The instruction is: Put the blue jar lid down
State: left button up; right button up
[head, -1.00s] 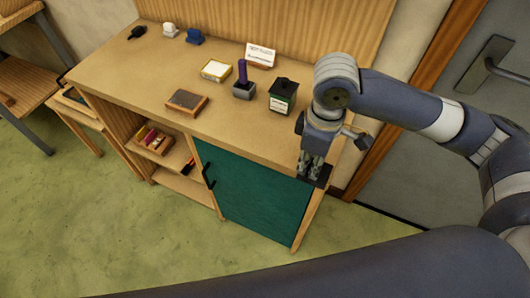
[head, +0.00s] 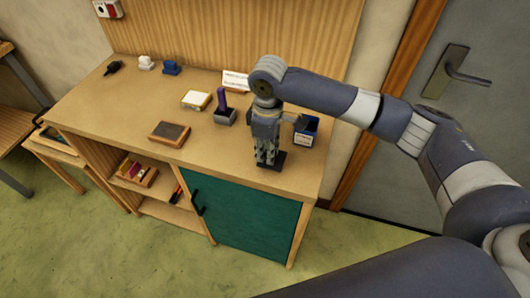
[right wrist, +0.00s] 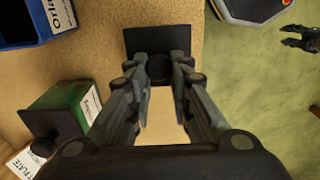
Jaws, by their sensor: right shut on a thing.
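The blue jar's lid (head: 271,161) is a black square plate with a round knob. In the right wrist view the lid (right wrist: 158,40) lies between the fingertips. My right gripper (head: 266,158) points down over the right part of the bench and is shut on the knob. The lid is at or just above the bench top; I cannot tell whether it touches. The blue jar (head: 306,132) stands behind and right of the gripper; its top looks open. It also shows in the right wrist view (right wrist: 40,20). My left gripper is not in view.
A green jar (right wrist: 65,105) with a black knobbed lid stands near the gripper. A purple-handled stamp (head: 224,110), a brown-topped block (head: 170,133) and a yellow-edged pad (head: 196,99) stand left. A white card (head: 236,80) is behind. The front bench top is clear.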

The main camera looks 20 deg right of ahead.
jog(key=shift+w+a+f, duration=0.1)
jog(key=shift+w+a, duration=0.05)
jog(key=shift+w, duration=0.4)
notch_tip(320, 180, down, 3)
jog(key=shift+s+r+p, duration=0.1)
jog(key=shift+p, duration=0.6)
jog(key=shift+f, duration=0.3)
jog(key=shift+f, duration=0.15)
jog(key=o, duration=0.9)
notch_tip(320, 180, up, 12)
jog(key=b, duration=0.2)
jog(key=shift+b, duration=0.35)
